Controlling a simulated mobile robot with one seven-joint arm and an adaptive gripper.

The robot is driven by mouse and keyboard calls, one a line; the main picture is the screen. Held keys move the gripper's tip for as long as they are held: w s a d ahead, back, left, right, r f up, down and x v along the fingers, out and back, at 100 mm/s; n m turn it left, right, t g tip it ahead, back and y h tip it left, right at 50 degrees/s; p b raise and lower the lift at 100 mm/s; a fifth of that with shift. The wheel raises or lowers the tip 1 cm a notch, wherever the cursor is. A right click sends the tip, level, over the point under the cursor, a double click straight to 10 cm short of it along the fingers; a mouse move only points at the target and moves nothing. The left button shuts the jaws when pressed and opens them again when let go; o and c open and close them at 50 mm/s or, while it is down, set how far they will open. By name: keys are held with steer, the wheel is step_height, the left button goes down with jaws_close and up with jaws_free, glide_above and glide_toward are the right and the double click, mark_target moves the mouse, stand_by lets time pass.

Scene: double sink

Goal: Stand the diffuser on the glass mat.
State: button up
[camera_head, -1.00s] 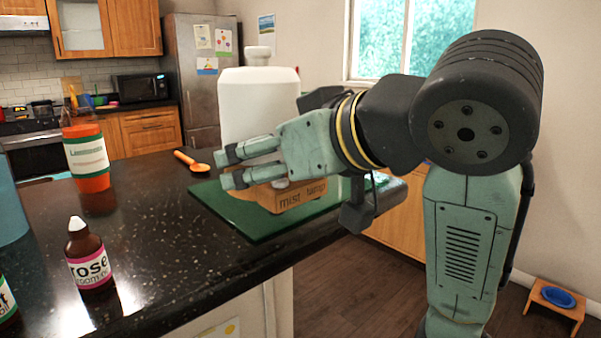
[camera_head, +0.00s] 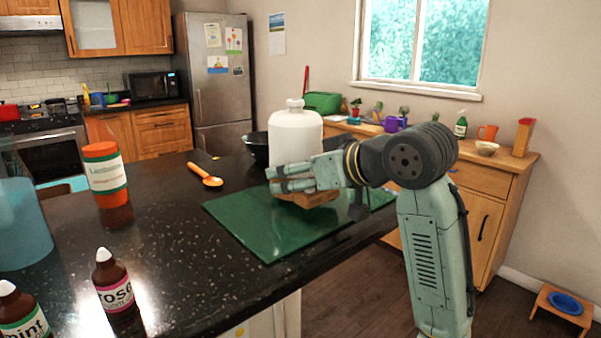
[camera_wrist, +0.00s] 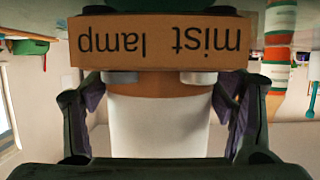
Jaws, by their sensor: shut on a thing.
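The diffuser has a white bottle-shaped body (camera_head: 295,138) with a narrow neck and a wooden base (camera_head: 314,200). It stands roughly upright over the green glass mat (camera_head: 262,238). Whether its base touches the mat is not clear. My gripper (camera_head: 285,180) is shut around its lower part, coming in from the right. In the wrist view, the base (camera_wrist: 160,38) reads "mist lamp" upside down, and the white body (camera_wrist: 160,125) sits between my fingers (camera_wrist: 160,98).
An orange spoon (camera_head: 207,176) lies left of the mat. A dark bowl (camera_head: 257,148) stands behind. An orange labelled bottle (camera_head: 105,175) and brown "rose" (camera_head: 113,285) and "mint" (camera_head: 22,312) bottles stand on the left. The counter's front middle is clear.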

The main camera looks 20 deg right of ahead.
steer(key=shift+f, duration=0.35)
steer(key=shift+f, duration=0.1)
steer(key=o, duration=1.6)
steer(key=shift+f, duration=0.1)
steer(key=shift+c, duration=0.2)
steer(key=shift+r, duration=0.2)
steer(key=shift+s+d, duration=0.1)
steer(key=shift+s, duration=0.3)
steer(key=b+v, duration=0.3)
steer(key=v, duration=0.8)
steer(key=shift+s+r, duration=0.1)
